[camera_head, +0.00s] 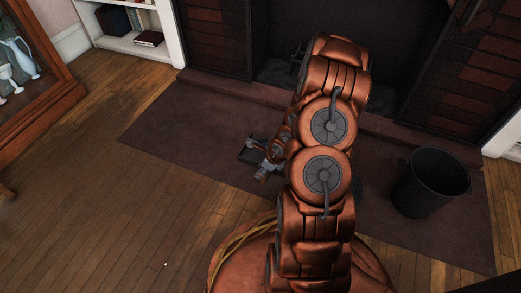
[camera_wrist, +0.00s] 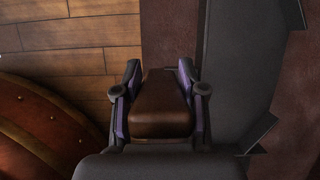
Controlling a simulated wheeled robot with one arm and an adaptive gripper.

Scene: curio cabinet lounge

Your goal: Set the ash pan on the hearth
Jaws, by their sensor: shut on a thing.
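The ash pan (camera_head: 250,155) is a dark, shallow pan, seen over the dull brown hearth (camera_head: 185,125) left of my arm in the head view. My gripper (camera_head: 267,168) is just to its right, partly hidden by my arm. In the wrist view my gripper (camera_wrist: 158,90) is shut on a brown block-like grip, its purple-lined fingers on either side. The dark grey pan (camera_wrist: 235,65) lies right of the grip, with flared corners. The join between grip and pan is not clear. I cannot tell whether the pan touches the hearth.
A black bucket (camera_head: 428,185) stands at the right on the hearth. The dark fireplace opening (camera_head: 270,45) and brick surround are behind. A glass cabinet (camera_head: 35,70) and white bookshelf (camera_head: 165,35) stand at the left. Wooden floor (camera_head: 110,210) is clear at lower left.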

